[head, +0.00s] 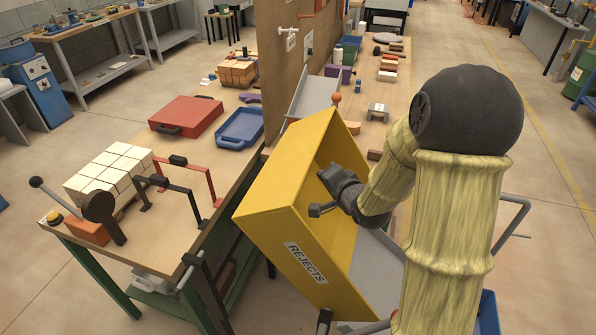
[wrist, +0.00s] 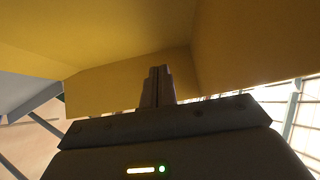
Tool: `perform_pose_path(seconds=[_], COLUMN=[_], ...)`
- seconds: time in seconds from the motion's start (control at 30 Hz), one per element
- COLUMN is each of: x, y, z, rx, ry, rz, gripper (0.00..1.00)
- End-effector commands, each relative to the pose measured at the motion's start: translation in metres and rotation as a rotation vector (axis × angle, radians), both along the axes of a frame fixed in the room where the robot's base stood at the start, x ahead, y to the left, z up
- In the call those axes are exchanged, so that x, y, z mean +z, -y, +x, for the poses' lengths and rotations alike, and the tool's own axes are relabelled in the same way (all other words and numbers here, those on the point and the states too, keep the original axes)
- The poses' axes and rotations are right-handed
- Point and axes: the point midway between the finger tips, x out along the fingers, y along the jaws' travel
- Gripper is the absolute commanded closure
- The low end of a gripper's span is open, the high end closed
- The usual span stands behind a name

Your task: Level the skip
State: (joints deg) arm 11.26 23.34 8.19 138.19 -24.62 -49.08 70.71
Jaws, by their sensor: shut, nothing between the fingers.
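The skip is a yellow open box (head: 268,210) with a white REJECTS label (head: 305,262) on its front. It stands strongly tilted beside the bench in the head view. My gripper (wrist: 158,72) is shut and empty, with its fingers pointing at the yellow inner walls (wrist: 125,85) in the wrist view. In the head view my dark gripper (head: 325,174) is inside the skip's open side. I cannot tell whether the fingertips touch the skip. My arm hides part of the skip's right side.
On the left bench are white blocks (head: 108,175), a red case (head: 186,116), a blue tray (head: 240,129) and a black-ended lever (head: 100,210). A brown upright panel (head: 300,60) stands behind the skip. Open floor lies at the right.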

Motion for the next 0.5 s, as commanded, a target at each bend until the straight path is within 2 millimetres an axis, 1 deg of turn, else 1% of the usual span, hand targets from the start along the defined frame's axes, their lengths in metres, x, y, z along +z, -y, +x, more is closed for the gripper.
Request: perform_pose_path(seconds=[0.17, 0.5], x=[-0.007, -0.026], y=[-0.006, -0.022], z=[0.016, 0.062], rx=[0.003, 0.004], ry=[-0.002, -0.001], rz=[-0.001, -0.002], gripper=[1.0, 1.0])
